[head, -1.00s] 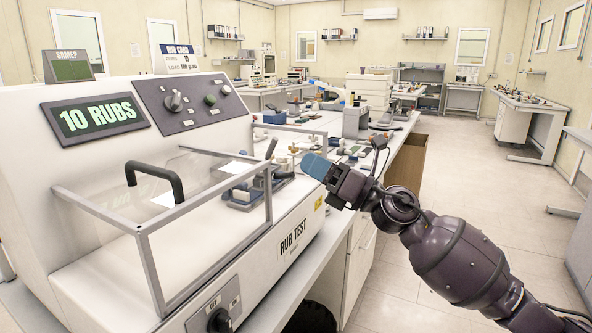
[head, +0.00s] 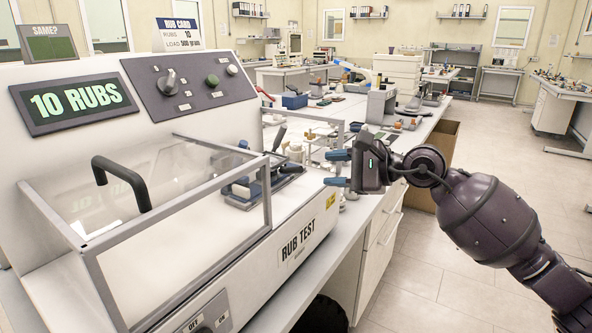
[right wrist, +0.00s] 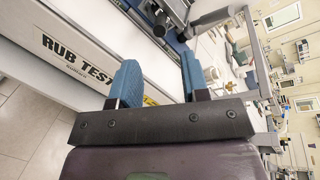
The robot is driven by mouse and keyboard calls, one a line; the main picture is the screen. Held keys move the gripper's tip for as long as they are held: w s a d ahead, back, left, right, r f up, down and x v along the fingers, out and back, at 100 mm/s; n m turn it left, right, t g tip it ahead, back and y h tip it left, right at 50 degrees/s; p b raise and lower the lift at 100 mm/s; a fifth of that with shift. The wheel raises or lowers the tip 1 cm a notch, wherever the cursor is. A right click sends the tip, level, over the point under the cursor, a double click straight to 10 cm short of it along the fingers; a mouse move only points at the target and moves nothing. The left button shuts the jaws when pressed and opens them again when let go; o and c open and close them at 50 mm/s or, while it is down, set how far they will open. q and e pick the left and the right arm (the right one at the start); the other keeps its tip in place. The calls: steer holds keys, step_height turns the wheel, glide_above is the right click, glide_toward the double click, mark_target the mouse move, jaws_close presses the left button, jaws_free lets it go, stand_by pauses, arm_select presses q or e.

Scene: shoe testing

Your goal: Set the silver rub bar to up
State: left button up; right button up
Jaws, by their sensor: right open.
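The white rub tester (head: 255,265) fills the left side of the head view. On its bed is a blue-based fixture (head: 240,197) with silver metal parts and a black-handled lever (head: 280,138) tilted upward. I cannot tell for sure which silver part is the rub bar. My right gripper (head: 338,168) is open and empty, its blue fingers apart, to the right of the fixture and clear of it. In the right wrist view, its fingers (right wrist: 158,68) point toward the tester, with the fixture's metal parts (right wrist: 155,22) beyond them. My left gripper is not in view.
A clear guard with a grey frame (head: 180,228) and black handle (head: 128,182) stands around the tester's bed. The display (head: 75,102) reads 10 RUBS. Small items crowd the bench behind. The floor at right (head: 420,270) is open.

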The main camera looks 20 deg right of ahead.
mark_target(295, 170)
steer(key=x, duration=0.9)
steer(key=shift+c, duration=0.2)
jaws_close()
